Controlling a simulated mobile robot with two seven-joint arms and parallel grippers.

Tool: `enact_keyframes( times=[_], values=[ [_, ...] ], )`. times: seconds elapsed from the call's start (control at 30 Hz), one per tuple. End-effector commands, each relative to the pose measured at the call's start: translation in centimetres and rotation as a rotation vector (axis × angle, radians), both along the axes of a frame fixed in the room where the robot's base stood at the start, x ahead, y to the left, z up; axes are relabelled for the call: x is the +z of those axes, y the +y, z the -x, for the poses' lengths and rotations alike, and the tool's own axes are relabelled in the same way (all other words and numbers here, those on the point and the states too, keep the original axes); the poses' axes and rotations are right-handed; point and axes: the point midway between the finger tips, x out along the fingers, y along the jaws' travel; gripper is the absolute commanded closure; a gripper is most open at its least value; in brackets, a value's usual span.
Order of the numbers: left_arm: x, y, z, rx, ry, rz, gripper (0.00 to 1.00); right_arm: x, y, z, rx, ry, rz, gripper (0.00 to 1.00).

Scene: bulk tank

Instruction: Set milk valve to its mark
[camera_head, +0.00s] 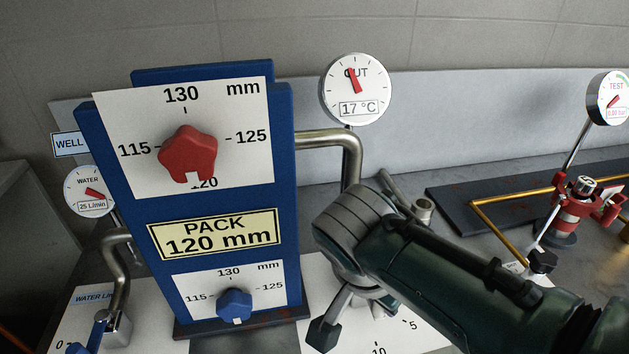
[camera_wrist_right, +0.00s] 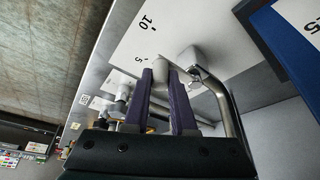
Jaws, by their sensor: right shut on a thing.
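The milk valve appears to stand on the white plate (camera_head: 400,338) at the foot of the bent steel pipe. The plate's marks 5 and 10 show, but my right arm covers most of the valve in the head view. In the right wrist view the same plate (camera_wrist_right: 178,22) lies behind the valve. My right gripper (camera_wrist_right: 161,78) has its two purple fingers shut on a pale grey piece (camera_wrist_right: 160,68), seemingly the valve handle. The pipe's foot (camera_wrist_right: 190,57) is beside it. Which mark the handle points at is hidden. My left gripper is not in view.
A blue panel (camera_head: 286,200) with red (camera_head: 188,150) and blue (camera_head: 234,305) knobs stands left of my arm. The OUT dial (camera_head: 357,89) reads 17 °C. The water dial (camera_head: 88,191) is at left. A red-and-brass fitting (camera_head: 575,205) stands right.

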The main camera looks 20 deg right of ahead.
Motion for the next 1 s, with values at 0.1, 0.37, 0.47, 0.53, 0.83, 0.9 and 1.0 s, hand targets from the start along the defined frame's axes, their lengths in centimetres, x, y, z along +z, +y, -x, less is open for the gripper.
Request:
enact_keyframes(
  times=[0.1,0.37,0.47,0.53,0.83,0.9,1.0],
  values=[
    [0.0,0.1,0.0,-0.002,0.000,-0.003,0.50,0.0,0.0,0.0,0.000,-0.001,0.001,1.00],
    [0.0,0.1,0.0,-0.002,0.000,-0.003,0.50,0.0,0.0,0.0,0.001,0.000,0.000,0.49],
    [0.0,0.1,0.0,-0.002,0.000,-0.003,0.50,0.0,0.0,0.0,0.001,0.000,0.000,0.45],
    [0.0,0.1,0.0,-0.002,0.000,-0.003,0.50,0.0,0.0,0.0,0.001,0.000,0.000,0.45],
    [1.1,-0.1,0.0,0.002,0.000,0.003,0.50,2.1,0.8,0.2,0.002,-0.003,-0.003,0.45],
    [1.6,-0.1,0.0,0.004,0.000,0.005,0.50,3.4,1.2,0.4,0.001,-0.004,-0.004,0.45],
    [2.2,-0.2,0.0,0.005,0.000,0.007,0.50,5.3,2.0,0.8,0.000,-0.004,-0.005,0.45]
  ],
)
